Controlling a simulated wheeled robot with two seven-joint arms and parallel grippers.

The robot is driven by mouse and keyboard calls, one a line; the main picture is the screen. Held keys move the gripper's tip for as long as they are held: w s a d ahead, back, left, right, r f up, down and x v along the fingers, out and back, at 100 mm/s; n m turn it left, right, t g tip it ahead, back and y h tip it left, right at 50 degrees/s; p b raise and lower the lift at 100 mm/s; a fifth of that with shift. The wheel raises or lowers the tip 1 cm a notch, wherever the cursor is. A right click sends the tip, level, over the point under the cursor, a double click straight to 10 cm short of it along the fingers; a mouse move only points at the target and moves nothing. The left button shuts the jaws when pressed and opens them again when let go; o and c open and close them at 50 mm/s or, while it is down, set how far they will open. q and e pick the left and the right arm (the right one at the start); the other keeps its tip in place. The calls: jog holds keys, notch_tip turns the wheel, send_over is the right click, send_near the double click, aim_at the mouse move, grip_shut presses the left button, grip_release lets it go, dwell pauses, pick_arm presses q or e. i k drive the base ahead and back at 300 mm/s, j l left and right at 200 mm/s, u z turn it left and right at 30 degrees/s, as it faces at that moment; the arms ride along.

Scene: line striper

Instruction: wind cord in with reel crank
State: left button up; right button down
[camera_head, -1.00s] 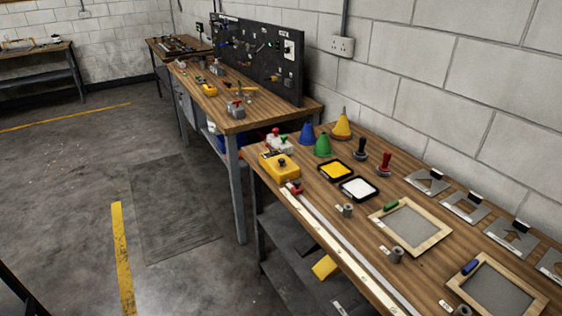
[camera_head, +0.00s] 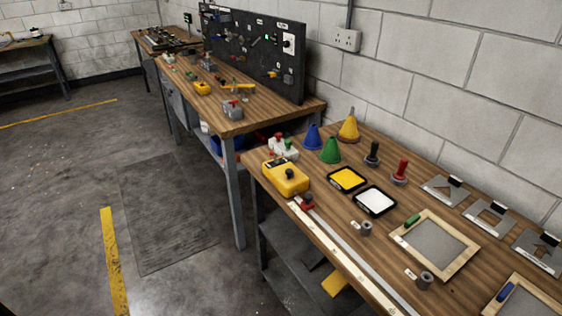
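A yellow box-shaped tool (camera_head: 285,178) with a black knob on it sits at the near table's far left corner. It looks like the reel, with the knob as its crank. A red piece (camera_head: 306,201) lies close in front of it, at the end of a long pale strip (camera_head: 345,250) along the table's left edge. I cannot make out a cord between them. Neither of my grippers is in view.
A second workbench (camera_head: 226,122) with a black pegboard (camera_head: 250,50) stands behind. The floor (camera_head: 60,180) at left is open.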

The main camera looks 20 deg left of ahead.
aim_at(289, 172)
jog(key=i+j, duration=0.3)
jog(key=j, duration=0.15)
jog(key=i+j, duration=0.25)
jog(key=j, duration=0.15)
jog(key=i+j, duration=0.3)
jog(key=j, duration=0.15)
jog(key=z, duration=0.05)
